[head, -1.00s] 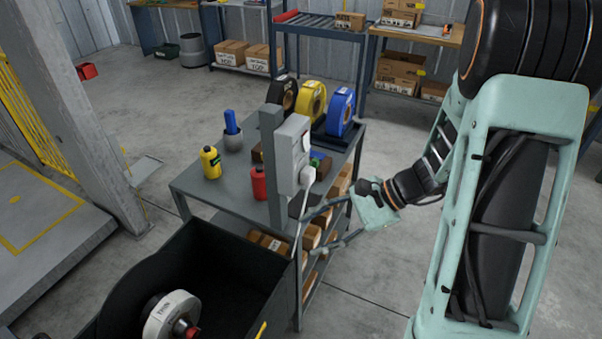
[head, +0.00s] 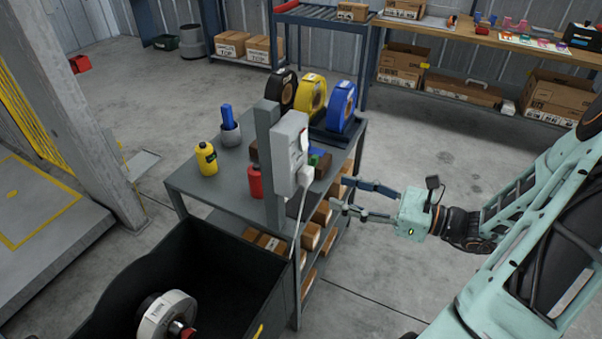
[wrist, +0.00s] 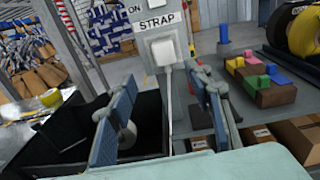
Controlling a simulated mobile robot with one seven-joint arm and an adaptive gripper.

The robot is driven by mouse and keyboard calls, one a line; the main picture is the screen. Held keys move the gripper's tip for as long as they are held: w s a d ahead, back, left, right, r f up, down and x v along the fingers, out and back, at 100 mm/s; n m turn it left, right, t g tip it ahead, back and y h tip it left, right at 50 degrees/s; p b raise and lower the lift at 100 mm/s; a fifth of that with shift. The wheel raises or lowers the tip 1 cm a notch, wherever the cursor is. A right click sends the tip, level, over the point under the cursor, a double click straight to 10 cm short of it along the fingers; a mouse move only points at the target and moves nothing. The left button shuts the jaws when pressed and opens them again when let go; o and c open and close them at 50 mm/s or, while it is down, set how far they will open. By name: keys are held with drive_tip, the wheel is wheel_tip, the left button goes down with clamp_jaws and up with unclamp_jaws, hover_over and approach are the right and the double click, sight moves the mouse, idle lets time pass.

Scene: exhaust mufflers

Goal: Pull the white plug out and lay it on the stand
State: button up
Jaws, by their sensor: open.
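The white plug (head: 307,174) sits in the grey box (head: 288,150) on an upright post, with a white cord hanging from it. In the wrist view the plug (wrist: 167,50) is ahead, below a "STRAP" label. My gripper (head: 339,194) is open and empty, to the right of the plug and apart from it. In the wrist view my gripper (wrist: 165,84) has its blue-padded fingers on either side of the cord, below the plug. The grey shelved bench (head: 213,188) beside the post seems to be the stand; its top has bare patches.
On the bench are a yellow bottle (head: 206,158), a red bottle (head: 254,181), a cup with a blue item (head: 229,131), tape rolls (head: 312,97) and coloured blocks (wrist: 258,82). A black bin (head: 215,275) stands in front. Floor to the right is clear.

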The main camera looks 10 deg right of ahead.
sight(312, 178)
drive_tip(key=shift+w+d+r+m+t, duration=0.1)
drive_tip(key=shift+d+r+m+t, duration=0.2)
drive_tip(key=shift+d+t, duration=0.1)
drive_tip(key=shift+a, duration=0.15)
drive_tip(key=shift+b+x, duration=0.4)
drive_tip(key=shift+x, duration=4.05)
drive_tip(key=shift+p, duration=0.4)
drive_tip(key=shift+c, duration=0.5)
clamp_jaws()
